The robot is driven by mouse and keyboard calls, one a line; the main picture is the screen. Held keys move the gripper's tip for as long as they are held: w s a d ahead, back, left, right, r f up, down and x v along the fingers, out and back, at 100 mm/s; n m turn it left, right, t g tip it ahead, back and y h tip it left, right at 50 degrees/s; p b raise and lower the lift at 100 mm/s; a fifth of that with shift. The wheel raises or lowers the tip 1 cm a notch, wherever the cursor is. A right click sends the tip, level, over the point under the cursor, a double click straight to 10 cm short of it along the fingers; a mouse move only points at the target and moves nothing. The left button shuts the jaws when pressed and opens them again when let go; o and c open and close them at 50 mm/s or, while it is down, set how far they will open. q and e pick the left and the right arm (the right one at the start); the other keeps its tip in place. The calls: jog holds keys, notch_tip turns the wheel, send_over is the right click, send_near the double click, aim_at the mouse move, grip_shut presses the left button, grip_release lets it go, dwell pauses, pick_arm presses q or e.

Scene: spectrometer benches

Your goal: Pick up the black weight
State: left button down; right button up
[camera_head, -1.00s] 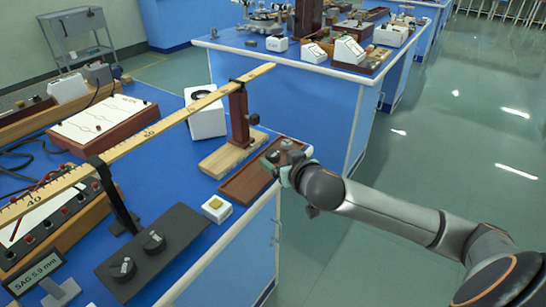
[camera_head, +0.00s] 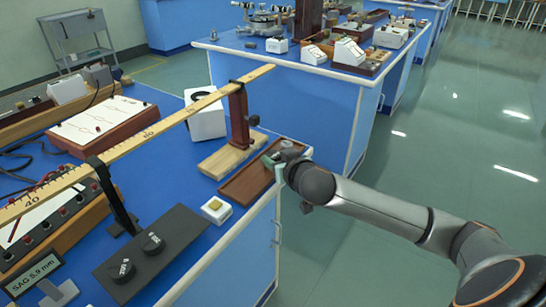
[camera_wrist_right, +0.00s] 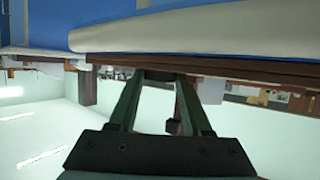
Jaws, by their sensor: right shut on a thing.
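My right gripper (camera_head: 271,160) is at the reddish-brown wooden tray (camera_head: 243,187) near the front corner of the blue bench. In the right wrist view its two fingers (camera_wrist_right: 160,80) close in on a small dark thing (camera_wrist_right: 159,74), which I take to be the black weight. It is mostly hidden by the fingers, and I cannot tell whether it touches the tray. Two dark round pieces with pale tops, one nearer (camera_head: 122,270) and one farther (camera_head: 152,243), stand on a black slab (camera_head: 172,255). My left gripper is not in view.
A long wooden ruler beam (camera_head: 147,134) crosses the bench on a wooden stand (camera_head: 239,118). A small white block (camera_head: 217,210) sits between slab and tray. A white box (camera_head: 205,117) stands behind the stand. Open floor lies right of the bench.

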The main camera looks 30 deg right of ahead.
grip_shut()
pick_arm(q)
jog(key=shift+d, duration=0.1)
